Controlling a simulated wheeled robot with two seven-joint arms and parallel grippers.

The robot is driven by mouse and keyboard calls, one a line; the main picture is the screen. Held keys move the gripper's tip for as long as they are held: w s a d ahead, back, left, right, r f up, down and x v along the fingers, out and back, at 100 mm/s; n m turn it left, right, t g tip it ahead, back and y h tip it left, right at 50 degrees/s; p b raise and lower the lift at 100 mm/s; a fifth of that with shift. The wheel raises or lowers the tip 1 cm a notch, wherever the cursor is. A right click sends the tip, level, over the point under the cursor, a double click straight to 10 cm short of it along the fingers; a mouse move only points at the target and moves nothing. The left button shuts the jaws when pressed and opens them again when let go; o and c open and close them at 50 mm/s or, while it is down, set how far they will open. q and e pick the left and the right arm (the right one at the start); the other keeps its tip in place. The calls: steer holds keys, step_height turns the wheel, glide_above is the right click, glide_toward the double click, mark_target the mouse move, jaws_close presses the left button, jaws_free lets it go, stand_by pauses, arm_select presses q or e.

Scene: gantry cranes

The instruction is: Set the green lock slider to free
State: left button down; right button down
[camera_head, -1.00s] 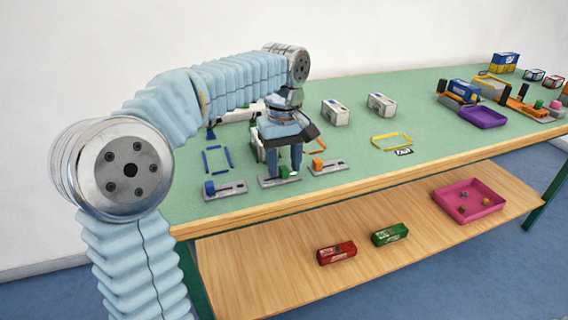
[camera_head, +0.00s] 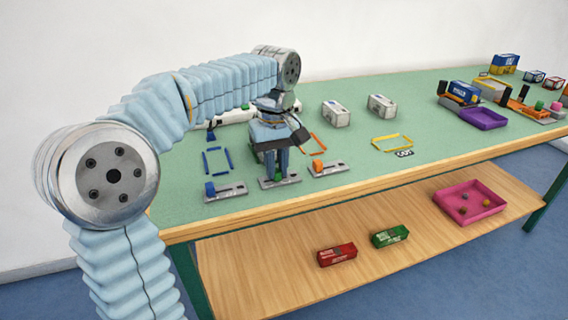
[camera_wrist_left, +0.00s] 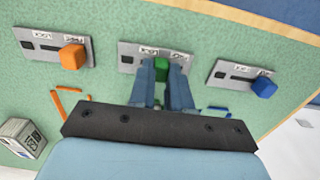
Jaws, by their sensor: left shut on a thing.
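The green lock slider (camera_wrist_left: 160,68) is a small green knob on a grey metal plate (camera_wrist_left: 127,47) with a dark slot and two small labels, too small to read surely. In the wrist view it stands near the middle of the plate. My left gripper (camera_wrist_left: 161,90) points down at it and is shut on the knob, one blue finger on each side. In the head view the left gripper (camera_head: 277,172) stands over the middle plate (camera_head: 292,179), and its fingers partly hide the knob. My right gripper is not in view.
A plate with a blue knob (camera_head: 210,188) lies to the left, one with an orange knob (camera_head: 318,165) to the right, both close by. White boxes (camera_head: 335,113) stand behind.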

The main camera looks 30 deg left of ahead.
mark_target(265, 181)
arm_select(q)
steer(key=shift+s+a, duration=0.9)
steer(key=shift+s, duration=0.1)
steer(key=c, duration=1)
jaws_free()
steer(key=shift+c, duration=0.2)
step_height(265, 181, up, 14)
steer(key=p, duration=0.2)
steer(key=shift+f, duration=0.1)
